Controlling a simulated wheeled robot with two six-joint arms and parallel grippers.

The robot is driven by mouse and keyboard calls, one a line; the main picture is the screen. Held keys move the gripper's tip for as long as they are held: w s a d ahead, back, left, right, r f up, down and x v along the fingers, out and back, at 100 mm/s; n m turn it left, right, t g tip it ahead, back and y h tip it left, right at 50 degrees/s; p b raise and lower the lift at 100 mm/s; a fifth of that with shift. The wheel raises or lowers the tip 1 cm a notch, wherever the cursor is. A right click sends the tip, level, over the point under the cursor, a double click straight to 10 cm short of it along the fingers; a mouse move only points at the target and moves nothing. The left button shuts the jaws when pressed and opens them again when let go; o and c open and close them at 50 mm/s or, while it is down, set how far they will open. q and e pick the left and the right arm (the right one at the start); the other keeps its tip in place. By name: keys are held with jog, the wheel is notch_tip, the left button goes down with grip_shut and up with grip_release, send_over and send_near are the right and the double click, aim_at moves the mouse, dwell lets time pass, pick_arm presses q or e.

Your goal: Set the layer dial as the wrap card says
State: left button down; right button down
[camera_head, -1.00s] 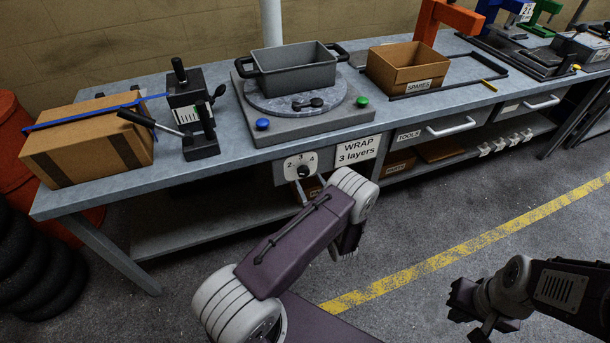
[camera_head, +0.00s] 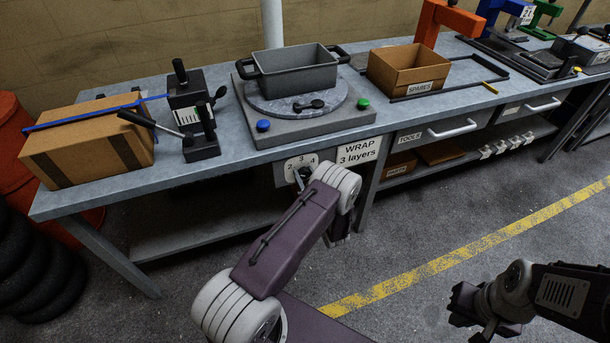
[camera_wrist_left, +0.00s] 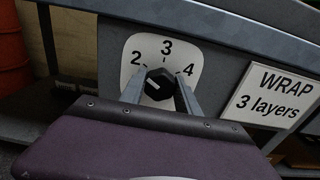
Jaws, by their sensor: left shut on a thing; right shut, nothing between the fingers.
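The layer dial is a black knob (camera_wrist_left: 161,88) on a white plate (camera_wrist_left: 167,50) marked 2, 3 and 4, fixed to the bench front. My left gripper (camera_wrist_left: 158,82) is shut on the knob, one finger on each side. A pale mark on the knob sits on its left part, on the side of the 2 rather than the 3. In the head view my left arm hides much of the dial plate (camera_head: 300,162). The wrap card (camera_wrist_left: 273,95), reading "WRAP 3 layers", is to the right of the dial. My right gripper (camera_head: 462,303) is shut and empty, over the floor.
On the bench (camera_head: 235,172) above the dial stands a turntable (camera_head: 300,100) with a grey tray (camera_head: 297,72), a blue button (camera_head: 263,125) and a green button (camera_head: 363,104). A cardboard box (camera_head: 85,143) and a black clamp-like device (camera_head: 190,115) are at left. The floor in front is clear.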

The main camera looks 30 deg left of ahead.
pick_arm(q)
jog(key=shift+m, duration=0.3)
jog(key=m, duration=0.5)
jog(key=shift+m, duration=0.4)
jog(key=m, duration=0.5)
jog(key=shift+f+p, duration=0.1)
jog(key=shift+p, duration=0.2)
jog(key=shift+m, duration=0.3)
jog(key=c, duration=0.9)
grip_release()
jog(key=shift+d, duration=0.1)
jog(key=p+v, duration=0.1)
jog(key=v, duration=0.8)
